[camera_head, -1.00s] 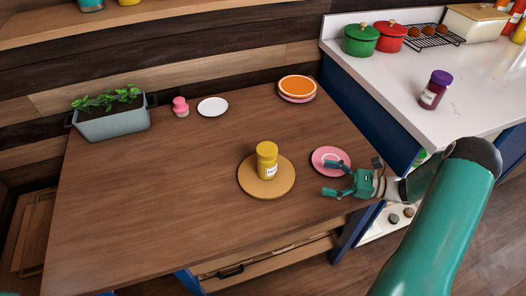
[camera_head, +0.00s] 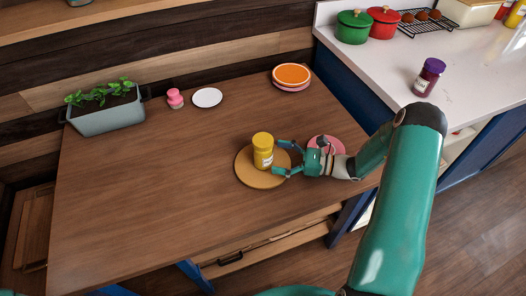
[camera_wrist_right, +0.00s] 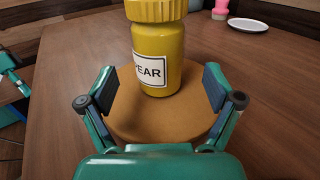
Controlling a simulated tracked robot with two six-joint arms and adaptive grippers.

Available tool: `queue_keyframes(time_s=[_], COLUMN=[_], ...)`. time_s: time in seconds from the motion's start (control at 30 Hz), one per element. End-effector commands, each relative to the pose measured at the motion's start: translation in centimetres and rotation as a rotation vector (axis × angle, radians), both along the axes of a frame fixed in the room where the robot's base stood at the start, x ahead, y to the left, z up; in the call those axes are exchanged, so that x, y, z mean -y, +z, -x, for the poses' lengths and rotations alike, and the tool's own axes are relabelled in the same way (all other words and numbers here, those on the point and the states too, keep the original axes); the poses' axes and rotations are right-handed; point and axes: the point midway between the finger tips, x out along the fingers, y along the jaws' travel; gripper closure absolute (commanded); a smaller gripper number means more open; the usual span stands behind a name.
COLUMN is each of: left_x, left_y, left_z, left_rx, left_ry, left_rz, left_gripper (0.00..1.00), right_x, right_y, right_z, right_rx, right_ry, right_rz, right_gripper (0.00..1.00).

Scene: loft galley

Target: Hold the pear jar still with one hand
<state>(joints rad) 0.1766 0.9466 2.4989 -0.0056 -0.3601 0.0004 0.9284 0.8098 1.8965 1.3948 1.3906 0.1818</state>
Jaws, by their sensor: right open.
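The pear jar (camera_head: 263,148), yellow with a yellow lid and a white label, stands upright on a round wooden board (camera_head: 247,178) on the table. In the right wrist view the jar (camera_wrist_right: 160,48) shows its label reading "EAR", and its lid top is cut off. My right gripper (camera_head: 278,157) is open just right of the jar, low over the board. In the right wrist view its fingers (camera_wrist_right: 160,88) are spread wide, with the jar ahead between them and not gripped. A teal part of my left gripper (camera_wrist_right: 12,72) seems to show at the left edge of that view.
A pink plate (camera_head: 326,139) lies under my right wrist, partly hidden. Stacked plates (camera_head: 291,75), a white plate (camera_head: 207,97), a pink object (camera_head: 174,98) and a planter (camera_head: 106,120) stand at the back. A purple-lidded jar (camera_head: 429,77) stands on the counter. The table's left is clear.

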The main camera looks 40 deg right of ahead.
Motion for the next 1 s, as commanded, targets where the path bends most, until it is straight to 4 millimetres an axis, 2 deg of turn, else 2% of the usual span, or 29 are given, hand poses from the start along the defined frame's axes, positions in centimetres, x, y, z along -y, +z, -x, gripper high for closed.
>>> queue_keyframes(time_s=[0.3,0.63,1.0], left_x=[0.0,0.0,0.0], left_y=[1.5,1.5,1.5], left_z=[0.0,0.0,0.0], left_rx=[0.000,0.000,0.000], left_ry=[0.000,0.000,0.000], left_rz=[0.000,0.000,0.000], left_gripper=[0.15,0.15,0.15], right_x=[-2.9,-3.3,-3.2], right_y=[0.4,0.2,0.3], right_z=[-2.9,-3.4,-3.4], right_rx=[0.000,-0.001,0.000], right_ry=[0.003,-0.001,-0.001], right_rz=[0.000,0.001,0.000], right_gripper=[0.10,0.11,0.73])
